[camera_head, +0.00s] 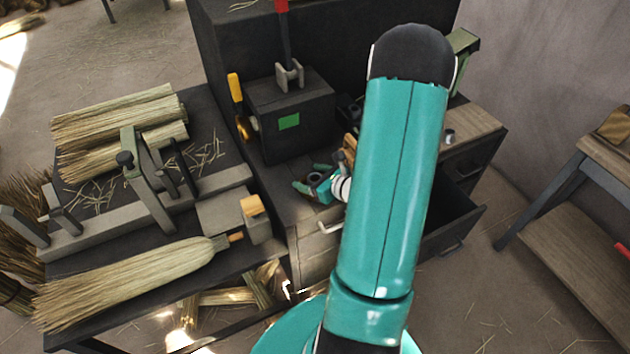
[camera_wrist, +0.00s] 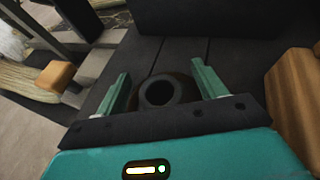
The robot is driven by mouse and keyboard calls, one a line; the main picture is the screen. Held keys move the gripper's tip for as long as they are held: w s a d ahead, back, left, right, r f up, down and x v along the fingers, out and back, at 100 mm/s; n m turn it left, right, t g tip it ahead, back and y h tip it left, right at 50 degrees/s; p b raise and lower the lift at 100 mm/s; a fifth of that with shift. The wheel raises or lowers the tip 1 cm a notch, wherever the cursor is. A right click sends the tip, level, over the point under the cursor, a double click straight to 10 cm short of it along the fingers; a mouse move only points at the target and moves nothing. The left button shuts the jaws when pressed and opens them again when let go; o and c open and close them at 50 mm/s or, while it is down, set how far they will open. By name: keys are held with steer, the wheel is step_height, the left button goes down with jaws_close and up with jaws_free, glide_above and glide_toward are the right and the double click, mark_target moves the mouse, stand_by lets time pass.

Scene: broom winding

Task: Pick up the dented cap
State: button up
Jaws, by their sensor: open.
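A dark, round, ring-like piece with a hole in its top (camera_wrist: 158,92) lies between my fingers in the wrist view. It looks like the cap, but I cannot make out a dent. In the head view it is a small dark round shape (camera_head: 315,177) on the dark bench top, left of my arm. My gripper (camera_head: 311,178) is low over the bench around it. The two teal fingers stand apart on either side of the piece in the wrist view (camera_wrist: 160,76), with gaps visible. The lower part of the piece is hidden by my gripper's body.
A dark machine box with a green label (camera_head: 289,122) stands just behind my gripper. A wooden block (camera_wrist: 298,95) is close on the right in the wrist view. An open drawer (camera_head: 455,215) is at right. A broom (camera_head: 130,280) and clamp frame lie left.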

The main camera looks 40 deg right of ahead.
steer(key=c, duration=1.1)
steer(key=shift+r, duration=0.2)
